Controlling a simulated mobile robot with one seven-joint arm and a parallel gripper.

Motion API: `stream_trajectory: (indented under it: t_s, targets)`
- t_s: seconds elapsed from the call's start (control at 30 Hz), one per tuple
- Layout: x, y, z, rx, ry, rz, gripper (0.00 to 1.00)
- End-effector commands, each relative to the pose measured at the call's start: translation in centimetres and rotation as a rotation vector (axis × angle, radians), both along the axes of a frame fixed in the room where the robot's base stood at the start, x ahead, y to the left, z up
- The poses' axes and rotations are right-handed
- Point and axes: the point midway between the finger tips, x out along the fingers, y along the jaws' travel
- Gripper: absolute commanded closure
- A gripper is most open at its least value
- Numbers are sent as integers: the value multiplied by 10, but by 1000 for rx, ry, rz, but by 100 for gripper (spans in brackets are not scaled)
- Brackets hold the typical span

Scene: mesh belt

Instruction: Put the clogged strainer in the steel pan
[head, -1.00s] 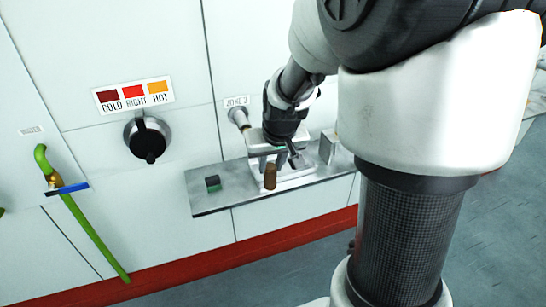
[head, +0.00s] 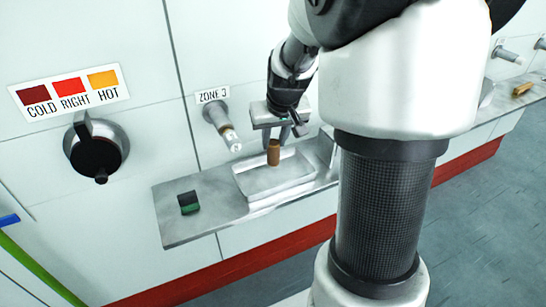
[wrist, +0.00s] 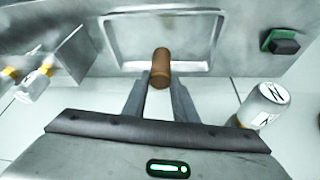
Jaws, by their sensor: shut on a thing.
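The brown, cylindrical strainer (head: 273,152) is between the fingertips of my gripper (head: 285,135), upright in the head view. My gripper is shut on it, and it also shows in the wrist view (wrist: 160,63). The steel pan (head: 268,181) is a shallow rectangular tray on the grey shelf. In the wrist view the strainer overlaps the pan's near rim (wrist: 193,68). In the head view it appears above the pan's back part; I cannot tell the exact gap. The bare pan floor shows in front of it.
The ZONE 3 wall fitting (head: 220,118) with a white end stands close left of my gripper. A black-and-green block (head: 188,202) lies on the shelf (head: 175,225), left of the pan. A steel block (wrist: 55,52) is on the pan's other side. The shelf's left end is clear.

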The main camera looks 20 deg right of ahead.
Motion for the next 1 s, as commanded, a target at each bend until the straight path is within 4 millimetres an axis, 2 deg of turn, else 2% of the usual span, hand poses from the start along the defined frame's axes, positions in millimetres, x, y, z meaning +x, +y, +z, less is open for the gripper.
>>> stream_trajectory:
  t_s: [0.2,0.3,0.73,0.77,0.8,0.87,1.0]
  targets:
    - [-1,0,-37,1,3,-1,100]
    - [0,0,-47,1,1,-1,100]
    - [0,0,-53,0,0,0,100]
    - [0,0,-52,0,0,0,71]
    - [0,0,-51,0,0,0,64]
    - [0,0,-52,0,0,0,56]
    - [0,0,-52,0,0,0,56]
